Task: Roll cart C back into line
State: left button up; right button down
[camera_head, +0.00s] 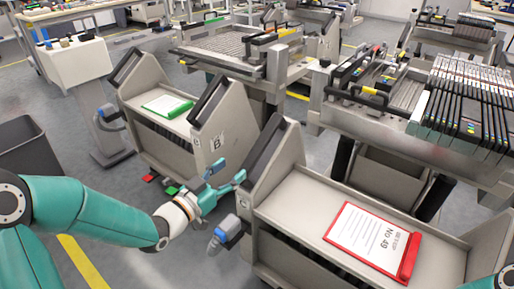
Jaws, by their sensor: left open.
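My left gripper (224,173) is open and empty, its teal fingers pointing up and to the right. In the picture it lies between two grey carts, just left of the near cart's black handle bar; I cannot tell whether it touches anything. The near cart (305,175) at lower right carries a red clipboard (368,240) reading "No 49". No letter C shows, so I cannot tell for sure that it is cart C. The cart behind it to the left (205,125) is marked B and holds a green clipboard (167,106). My right gripper is out of the frame.
Feeder trolleys with rails and a row of dark feeders (470,115) stand behind the carts. A grey pedestal (98,125) and a dark bin (32,148) are at left. A yellow floor line (82,262) crosses open floor at lower left.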

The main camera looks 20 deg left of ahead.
aim_at(255, 150)
pick_arm(q)
jog(key=b+x, duration=0.1)
jog(key=x, duration=1.2)
jog(key=shift+w+f, duration=0.1)
jog(key=shift+w, duration=0.1)
grip_shut()
